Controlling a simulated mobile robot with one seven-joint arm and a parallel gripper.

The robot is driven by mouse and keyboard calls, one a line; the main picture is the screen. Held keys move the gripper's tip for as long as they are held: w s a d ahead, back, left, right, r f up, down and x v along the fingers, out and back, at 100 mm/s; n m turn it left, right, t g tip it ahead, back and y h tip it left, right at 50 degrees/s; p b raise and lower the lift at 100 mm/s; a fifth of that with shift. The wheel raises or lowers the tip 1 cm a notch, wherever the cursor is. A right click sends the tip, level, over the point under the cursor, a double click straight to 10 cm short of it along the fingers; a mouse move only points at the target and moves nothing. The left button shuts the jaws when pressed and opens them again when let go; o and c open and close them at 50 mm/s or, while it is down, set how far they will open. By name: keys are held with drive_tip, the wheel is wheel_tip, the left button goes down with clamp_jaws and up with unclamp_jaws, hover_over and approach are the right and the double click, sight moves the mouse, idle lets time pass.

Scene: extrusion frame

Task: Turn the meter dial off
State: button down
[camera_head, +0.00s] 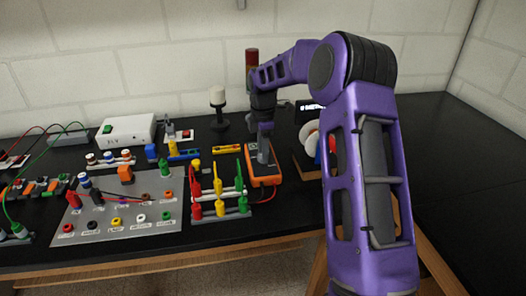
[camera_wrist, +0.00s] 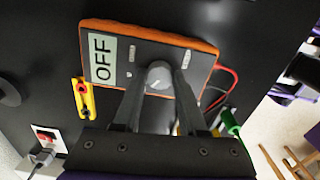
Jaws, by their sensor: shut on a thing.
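The meter (camera_head: 263,180) is an orange-edged box lying on the black bench, and it fills the upper middle of the wrist view (camera_wrist: 200,50). Its display (camera_wrist: 103,58) reads OFF. The round grey dial (camera_wrist: 159,76) with a pale pointer mark sits on the meter's dark face. My gripper (camera_wrist: 159,82) reaches down over the meter, with one finger on each side of the dial, shut on it. In the head view my gripper (camera_head: 263,150) hides the dial.
A stand with red, yellow and green probes (camera_head: 220,208) is close to the meter's left. A grey terminal panel (camera_head: 125,215) lies further left. White spools (camera_head: 309,137) stand to the right. A yellow part (camera_wrist: 85,98) lies beside the meter. The bench is clear at far right.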

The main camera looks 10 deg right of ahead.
drive_tip(key=shift+n, duration=0.4)
drive_tip(key=shift+c, duration=2.3)
unclamp_jaws()
drive_tip(key=shift+r, duration=0.1)
wheel_tip(320, 180, up, 17)
drive_tip(key=shift+r, duration=0.1)
